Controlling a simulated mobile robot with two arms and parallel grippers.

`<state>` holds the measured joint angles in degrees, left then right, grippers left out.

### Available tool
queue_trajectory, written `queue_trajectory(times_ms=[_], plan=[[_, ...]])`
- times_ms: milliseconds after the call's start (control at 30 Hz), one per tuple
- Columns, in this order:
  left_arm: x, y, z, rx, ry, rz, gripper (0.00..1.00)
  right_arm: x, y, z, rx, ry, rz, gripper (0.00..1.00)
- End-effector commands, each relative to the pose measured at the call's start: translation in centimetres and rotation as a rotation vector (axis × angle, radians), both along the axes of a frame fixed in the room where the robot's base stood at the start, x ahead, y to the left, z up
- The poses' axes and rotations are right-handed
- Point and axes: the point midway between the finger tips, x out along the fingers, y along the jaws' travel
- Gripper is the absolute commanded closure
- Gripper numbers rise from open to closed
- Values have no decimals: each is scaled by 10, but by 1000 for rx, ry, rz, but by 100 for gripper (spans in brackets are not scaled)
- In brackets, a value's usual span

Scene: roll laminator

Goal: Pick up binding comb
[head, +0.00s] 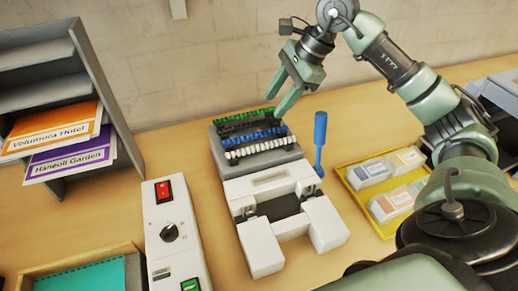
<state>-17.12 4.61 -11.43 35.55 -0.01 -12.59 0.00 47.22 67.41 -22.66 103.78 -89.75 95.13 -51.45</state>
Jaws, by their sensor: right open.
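Several binding combs lie in rows in a grey rack (216,152): a green comb (238,118) at the back, then a black comb (232,128), a blue comb (248,137) and a white comb (260,149) at the front. My right gripper (279,106) is open and points down over the back right end of the rack, by the right ends of the green and blue combs. Its fingers hide part of those ends. Nothing shows between the fingers, and I cannot tell whether they touch a comb. My left gripper is not in view.
A white binding machine (272,182) with a blue-handled lever (320,130) stands in front of the rack. A white control box (172,235), a grey shelf (98,85) with booklets and a bin (120,250) are left. A yellow tray (352,184) of small boxes is right.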

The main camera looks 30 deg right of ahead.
Motion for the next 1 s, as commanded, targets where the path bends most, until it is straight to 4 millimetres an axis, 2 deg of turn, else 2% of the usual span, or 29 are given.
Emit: queue_trajectory(times_ms=[33,233,500,667,833,1000], plan=[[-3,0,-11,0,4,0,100,0,0,-10,0,0,0,57],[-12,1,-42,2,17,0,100,0,0,-41,0,0,0,57],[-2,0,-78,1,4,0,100,0,0,-78,0,0,0,57],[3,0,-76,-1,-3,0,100,2,2,-85,0,2,1,57],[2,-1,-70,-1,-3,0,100,7,9,-100,1,4,1,57],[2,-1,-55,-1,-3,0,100,13,18,-118,2,6,2,57]])
